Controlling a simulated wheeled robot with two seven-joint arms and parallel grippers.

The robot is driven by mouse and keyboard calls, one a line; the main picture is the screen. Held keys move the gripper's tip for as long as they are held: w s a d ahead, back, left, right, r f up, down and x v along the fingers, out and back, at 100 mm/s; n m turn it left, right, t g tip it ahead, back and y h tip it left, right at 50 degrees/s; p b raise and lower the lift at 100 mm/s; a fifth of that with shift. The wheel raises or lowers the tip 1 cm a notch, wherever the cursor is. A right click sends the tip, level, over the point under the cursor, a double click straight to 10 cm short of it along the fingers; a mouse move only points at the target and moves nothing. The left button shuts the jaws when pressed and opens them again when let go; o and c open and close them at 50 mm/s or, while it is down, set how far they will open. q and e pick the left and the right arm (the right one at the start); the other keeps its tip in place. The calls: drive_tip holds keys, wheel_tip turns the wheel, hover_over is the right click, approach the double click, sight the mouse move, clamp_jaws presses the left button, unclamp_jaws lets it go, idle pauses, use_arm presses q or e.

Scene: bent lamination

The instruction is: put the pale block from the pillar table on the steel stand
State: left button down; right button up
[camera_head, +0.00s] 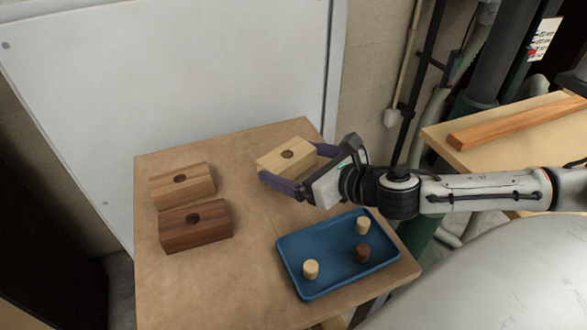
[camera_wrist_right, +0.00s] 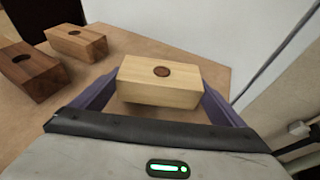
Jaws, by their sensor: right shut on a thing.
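The pale block (camera_head: 286,158), light wood with a round dark inset on top, is at the back right of the brown table (camera_head: 240,270). My right gripper (camera_head: 290,163) has one finger on each end of it and is shut on it. In the right wrist view the pale block (camera_wrist_right: 160,82) sits level between the purple fingers. Whether it rests on the table or hangs just above it, I cannot tell. I cannot make out a steel stand in either view. My left gripper is not in view.
A tan block (camera_head: 182,185) and a dark brown block (camera_head: 195,226) stand at the table's left. A blue tray (camera_head: 335,270) with three small pegs lies at the front right. Another wooden table (camera_head: 450,146) with a long bar (camera_head: 515,122) is at the right.

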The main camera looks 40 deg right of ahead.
drive_tip(key=shift+f, duration=0.5)
drive_tip(key=shift+f, duration=0.15)
drive_tip(key=o, duration=0.9)
